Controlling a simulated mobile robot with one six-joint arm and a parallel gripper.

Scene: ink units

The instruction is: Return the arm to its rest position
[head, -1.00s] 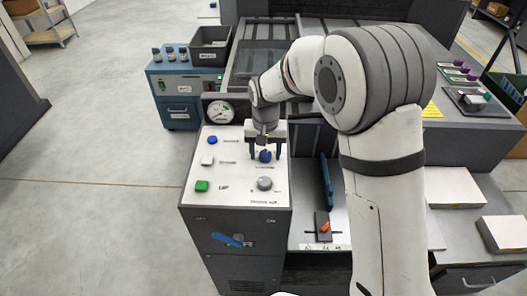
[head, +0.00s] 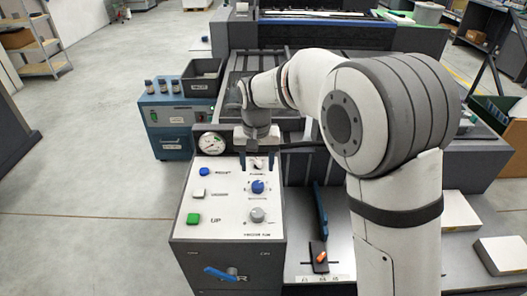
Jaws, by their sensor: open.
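My gripper (head: 257,160) hangs at the far edge of the white control panel, with its two dark fingers apart and nothing between them. My white and grey arm (head: 395,215) reaches in from the right. The blue knob (head: 257,186) stands on the panel just below the fingers in the picture, clear of them. The grey knob (head: 257,214) is nearer. A blue button (head: 204,171), a white button (head: 198,194) and a green button (head: 193,218) line the panel's left side.
A round gauge (head: 212,143) stands at the panel's back left. A blue cabinet (head: 163,125) with small bottles and a dark bin (head: 203,77) are behind it. A blue lever (head: 320,212) rises right of the panel. Open floor lies at left.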

